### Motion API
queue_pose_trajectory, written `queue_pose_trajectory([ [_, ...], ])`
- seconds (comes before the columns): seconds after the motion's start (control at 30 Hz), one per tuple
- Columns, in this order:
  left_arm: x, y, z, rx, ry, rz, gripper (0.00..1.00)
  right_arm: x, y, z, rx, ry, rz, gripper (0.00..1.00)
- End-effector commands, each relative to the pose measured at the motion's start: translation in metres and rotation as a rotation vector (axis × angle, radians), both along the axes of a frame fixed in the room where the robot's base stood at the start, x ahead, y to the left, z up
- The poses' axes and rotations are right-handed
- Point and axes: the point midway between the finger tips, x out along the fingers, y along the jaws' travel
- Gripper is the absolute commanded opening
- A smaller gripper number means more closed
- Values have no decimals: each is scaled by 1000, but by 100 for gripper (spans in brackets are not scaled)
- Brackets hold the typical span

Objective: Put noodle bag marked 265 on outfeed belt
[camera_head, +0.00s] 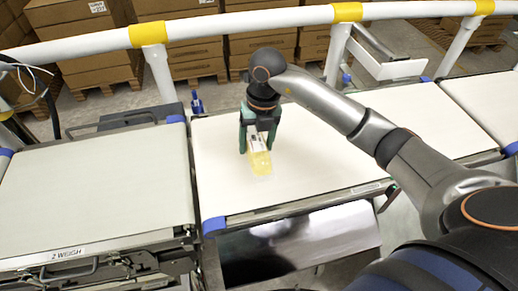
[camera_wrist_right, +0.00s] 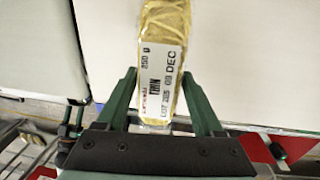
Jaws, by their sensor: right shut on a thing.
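The noodle bag (camera_head: 260,160) is a yellow pack with a white label. In the right wrist view the bag (camera_wrist_right: 163,60) shows print reading "250 g", "THIN", "DEC" and what looks like "LOT 265". My right gripper (camera_head: 259,146) is shut on the bag, with green fingers on both sides of it. The bag is over the middle white belt (camera_head: 315,160); I cannot tell whether it touches the surface. Which belt is the outfeed is not marked in view. My left gripper is not in view.
A left belt (camera_head: 95,190) carries a "2 WEIGH" label (camera_head: 68,254) on its front edge. Another belt (camera_head: 425,115) continues to the right. A white rail with yellow bands (camera_head: 148,34) runs behind, with stacked cartons (camera_head: 75,40) beyond. The belt around the bag is clear.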

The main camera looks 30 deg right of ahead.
Motion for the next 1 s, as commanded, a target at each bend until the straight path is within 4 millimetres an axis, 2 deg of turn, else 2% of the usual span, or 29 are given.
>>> queue_pose_trajectory([
  [0.27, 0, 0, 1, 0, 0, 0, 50, 9, -10, -16, 2, 0, -1, 0],
  [0.5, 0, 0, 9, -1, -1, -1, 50, 9, -11, -47, 3, 0, 1, 0],
  [0.87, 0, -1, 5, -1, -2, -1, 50, 10, -12, -53, 1, -3, 1, 0],
  [0.9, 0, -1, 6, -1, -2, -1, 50, 10, -12, -52, 1, 0, 1, 73],
  [1.0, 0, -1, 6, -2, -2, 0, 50, 10, -12, -52, 1, 0, 1, 85],
])
